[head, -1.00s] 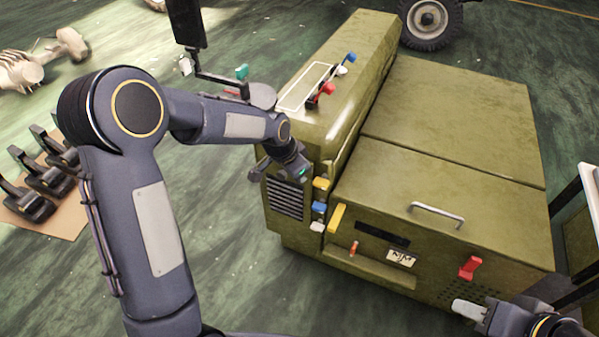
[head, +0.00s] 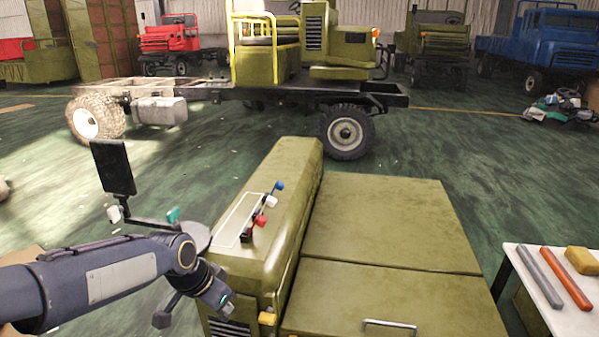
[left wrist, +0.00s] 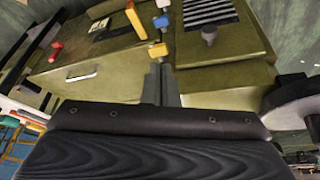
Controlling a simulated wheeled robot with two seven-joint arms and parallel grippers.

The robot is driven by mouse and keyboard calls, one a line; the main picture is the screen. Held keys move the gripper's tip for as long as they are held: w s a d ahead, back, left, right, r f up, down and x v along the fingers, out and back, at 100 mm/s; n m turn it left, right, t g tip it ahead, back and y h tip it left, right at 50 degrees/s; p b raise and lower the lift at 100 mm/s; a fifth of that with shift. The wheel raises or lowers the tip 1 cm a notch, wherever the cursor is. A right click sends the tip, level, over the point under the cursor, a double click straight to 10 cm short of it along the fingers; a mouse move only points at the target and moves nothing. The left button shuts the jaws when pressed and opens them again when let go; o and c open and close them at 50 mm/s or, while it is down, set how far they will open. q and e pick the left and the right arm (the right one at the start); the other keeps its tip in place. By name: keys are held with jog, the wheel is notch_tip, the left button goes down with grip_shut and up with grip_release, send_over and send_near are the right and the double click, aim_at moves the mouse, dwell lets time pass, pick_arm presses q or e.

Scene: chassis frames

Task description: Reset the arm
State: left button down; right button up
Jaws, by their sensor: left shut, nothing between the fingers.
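My left arm (head: 95,280) comes in from the left in the head view, bent over the left front corner of an olive-green machine (head: 390,222). My left gripper (head: 217,293) hangs beside the machine's front left end, partly hidden by the wrist. In the left wrist view its grey fingers (left wrist: 161,84) are together with nothing between them. They point toward the machine's front, near a yellow switch (left wrist: 157,50); I cannot tell whether they touch it. My right gripper is out of view.
Red, white and blue levers (head: 262,212) stand on the machine's raised left part. A dark screen (head: 113,167) on a bracket stands near my left arm. A white table (head: 560,318) with bars is at the right. A truck chassis (head: 240,92) stands behind; green floor lies between.

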pick_arm(q)
jog(key=s+a+r+n+t+h, duration=0.15)
jog(key=s+n, duration=0.65)
jog(key=s, duration=1.6)
notch_tip(320, 180, up, 14)
jog(key=p, duration=1.3)
jog(key=shift+w+a+r+p, duration=0.25)
jog(key=shift+a+p, duration=0.1)
jog(key=shift+t, duration=0.25)
jog(key=shift+d, duration=0.1)
